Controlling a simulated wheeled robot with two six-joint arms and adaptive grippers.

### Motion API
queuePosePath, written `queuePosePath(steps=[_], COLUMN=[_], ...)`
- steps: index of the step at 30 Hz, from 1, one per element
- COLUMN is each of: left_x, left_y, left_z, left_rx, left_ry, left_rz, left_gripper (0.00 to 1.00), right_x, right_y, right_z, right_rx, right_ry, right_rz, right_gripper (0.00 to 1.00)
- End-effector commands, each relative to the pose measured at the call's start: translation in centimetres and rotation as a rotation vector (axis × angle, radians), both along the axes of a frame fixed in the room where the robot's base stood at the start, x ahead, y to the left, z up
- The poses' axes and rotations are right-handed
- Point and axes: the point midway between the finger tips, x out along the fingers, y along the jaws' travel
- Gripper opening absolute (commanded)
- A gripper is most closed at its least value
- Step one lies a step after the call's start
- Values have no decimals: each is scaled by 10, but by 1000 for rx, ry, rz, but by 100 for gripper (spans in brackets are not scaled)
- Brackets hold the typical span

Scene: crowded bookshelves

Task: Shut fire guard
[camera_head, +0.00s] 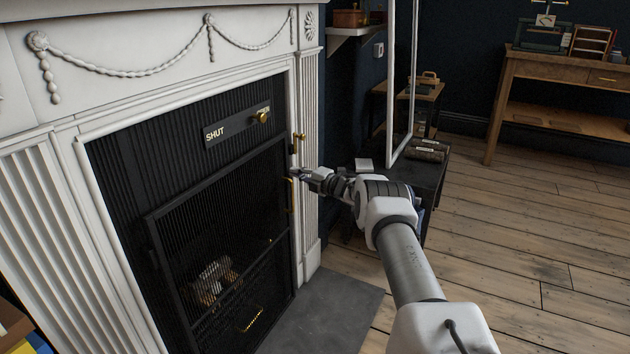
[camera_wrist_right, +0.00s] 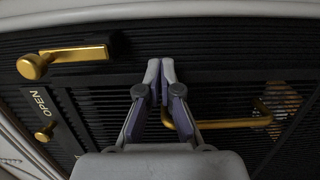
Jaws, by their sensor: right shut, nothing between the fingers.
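The fire guard (camera_head: 222,205) is a dark mesh panel in a black frame, set in the white fireplace; I cannot tell how far it stands open. A plate above it reads SHUT at left and OPEN at right, with a brass knob (camera_head: 261,117) at the OPEN end. A brass bar handle (camera_head: 290,196) is on the guard's right side; it also shows in the right wrist view (camera_wrist_right: 230,123). My right gripper (camera_head: 294,174) is shut and empty at that handle. Its fingers (camera_wrist_right: 160,68) overlap the handle's left end; contact is unclear.
A brass lever (camera_head: 298,137) is just above my gripper; it shows at upper left in the wrist view (camera_wrist_right: 75,55). The white mantel (camera_head: 310,90) borders the opening. A dark low table (camera_head: 412,178) with a tall white frame (camera_head: 390,80) stands right. The wooden floor is clear.

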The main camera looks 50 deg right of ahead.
Motion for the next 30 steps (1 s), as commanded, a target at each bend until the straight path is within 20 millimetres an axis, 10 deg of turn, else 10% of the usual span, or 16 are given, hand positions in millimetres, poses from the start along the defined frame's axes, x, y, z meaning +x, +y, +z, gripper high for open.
queuePosePath(steps=[15,30], left_x=[0,0], left_y=[0,0], left_z=[0,0], left_rx=[0,0], left_ry=[0,0], left_rz=[0,0], left_gripper=[0,0], right_x=[-105,-124], right_y=[-5,-4], right_z=[3,-1], right_rx=[8,2], right_ry=[-11,-2], right_rz=[-5,-1], right_gripper=[0,0])
